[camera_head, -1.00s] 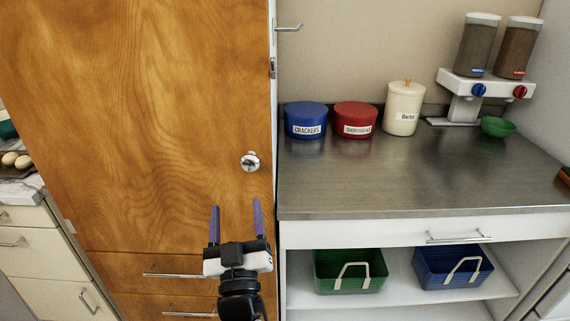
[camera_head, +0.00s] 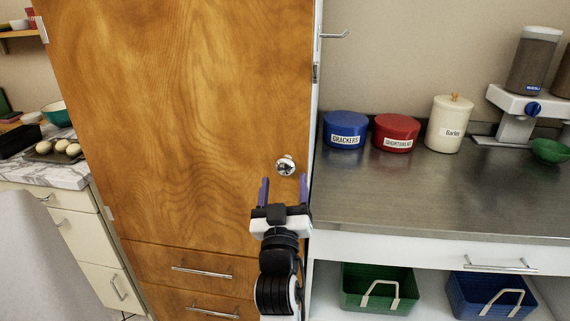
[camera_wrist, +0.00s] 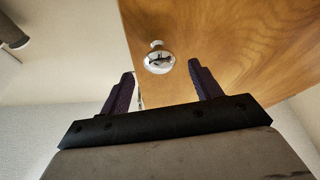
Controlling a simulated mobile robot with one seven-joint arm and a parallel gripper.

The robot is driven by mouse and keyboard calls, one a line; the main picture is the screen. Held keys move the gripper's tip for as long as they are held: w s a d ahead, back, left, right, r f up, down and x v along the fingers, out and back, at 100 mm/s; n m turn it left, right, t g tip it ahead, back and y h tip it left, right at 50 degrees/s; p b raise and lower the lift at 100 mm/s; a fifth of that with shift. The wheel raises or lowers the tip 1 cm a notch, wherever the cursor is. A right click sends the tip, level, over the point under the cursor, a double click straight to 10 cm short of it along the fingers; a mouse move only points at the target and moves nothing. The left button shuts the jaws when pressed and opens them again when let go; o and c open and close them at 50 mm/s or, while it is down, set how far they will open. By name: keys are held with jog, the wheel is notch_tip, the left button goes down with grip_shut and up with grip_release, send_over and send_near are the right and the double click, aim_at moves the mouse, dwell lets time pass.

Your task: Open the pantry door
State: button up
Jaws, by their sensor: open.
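The pantry door (camera_head: 180,110) is a tall wooden panel, and it looks shut. Its round chrome knob (camera_head: 286,165) sits near the door's right edge. In the wrist view the knob (camera_wrist: 158,60) shows ahead of the fingers, a little left of the middle between them. My gripper (camera_head: 284,190) is open and empty, with its purple fingers pointing up toward the knob from just below it in the head view. The fingers (camera_wrist: 165,88) look apart from the knob in the wrist view.
Right of the door is a steel counter (camera_head: 430,200) with a blue tin (camera_head: 345,122), a red tin (camera_head: 396,146) and a cream canister (camera_head: 449,140). Wooden drawers (camera_head: 190,285) lie below the door. A marble counter (camera_head: 65,175) is at the left.

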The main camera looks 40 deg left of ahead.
aim_at(285, 172)
jog(key=p+x, duration=0.1)
jog(key=x, duration=0.4)
jog(key=shift+w, duration=0.1)
jog(key=c, duration=1.4)
